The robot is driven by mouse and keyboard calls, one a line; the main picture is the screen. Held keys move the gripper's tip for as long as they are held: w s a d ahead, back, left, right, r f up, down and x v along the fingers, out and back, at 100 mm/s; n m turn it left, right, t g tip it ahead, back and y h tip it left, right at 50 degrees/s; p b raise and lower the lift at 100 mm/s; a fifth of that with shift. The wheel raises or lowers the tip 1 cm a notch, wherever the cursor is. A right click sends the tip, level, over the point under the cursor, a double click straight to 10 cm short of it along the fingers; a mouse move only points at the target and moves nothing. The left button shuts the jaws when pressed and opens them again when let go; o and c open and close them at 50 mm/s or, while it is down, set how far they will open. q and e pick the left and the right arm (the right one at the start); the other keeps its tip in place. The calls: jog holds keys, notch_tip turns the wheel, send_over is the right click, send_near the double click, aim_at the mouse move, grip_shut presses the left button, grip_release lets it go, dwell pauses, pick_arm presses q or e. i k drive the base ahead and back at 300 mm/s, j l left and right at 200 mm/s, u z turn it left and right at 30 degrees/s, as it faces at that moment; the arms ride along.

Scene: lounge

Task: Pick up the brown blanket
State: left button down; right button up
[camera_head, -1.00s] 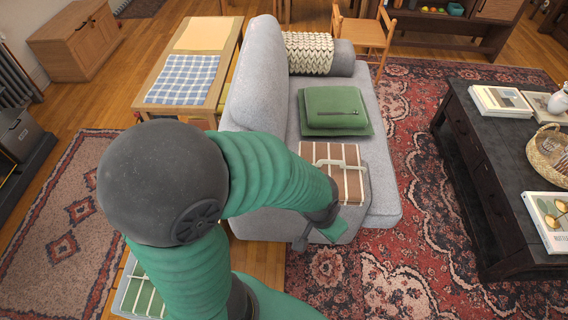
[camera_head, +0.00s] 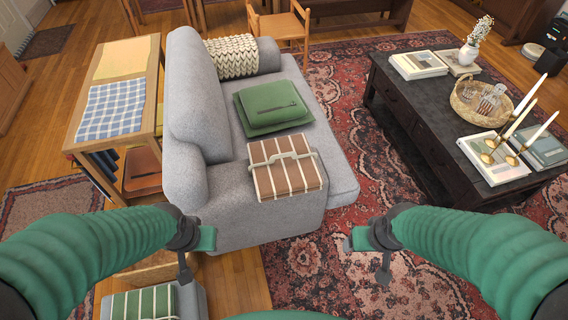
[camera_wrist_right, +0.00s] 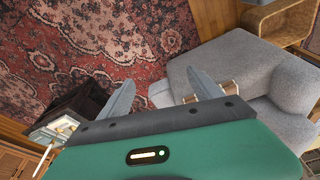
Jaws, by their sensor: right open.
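The brown blanket (camera_head: 287,176), folded with cream stripes and a cream strap, lies on the near arm of the grey sofa (camera_head: 235,212). Part of it also shows beyond a finger in the right wrist view (camera_wrist_right: 230,87). My left gripper (camera_head: 190,254) is left of the blanket and nearer to me; its jaw opening cannot be made out. My right gripper (camera_head: 368,252) is right of the blanket, apart from it. In the right wrist view its two fingers (camera_wrist_right: 160,80) are spread with nothing between them.
A green folded blanket (camera_head: 271,107) and a knitted cushion (camera_head: 232,57) are on the sofa. A dark coffee table (camera_head: 420,135) with books, basket and candles stands at right. A wooden side table (camera_head: 150,75) stands at left. A green striped bundle (camera_head: 143,304) is at the lower left.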

aim_at(285, 166)
jog(key=i+l, duration=0.3)
jog(key=i, duration=0.2)
jog(key=i+l, duration=0.25)
jog(key=i, duration=0.25)
jog(key=i+u, duration=0.15)
jog(key=u, duration=1.4)
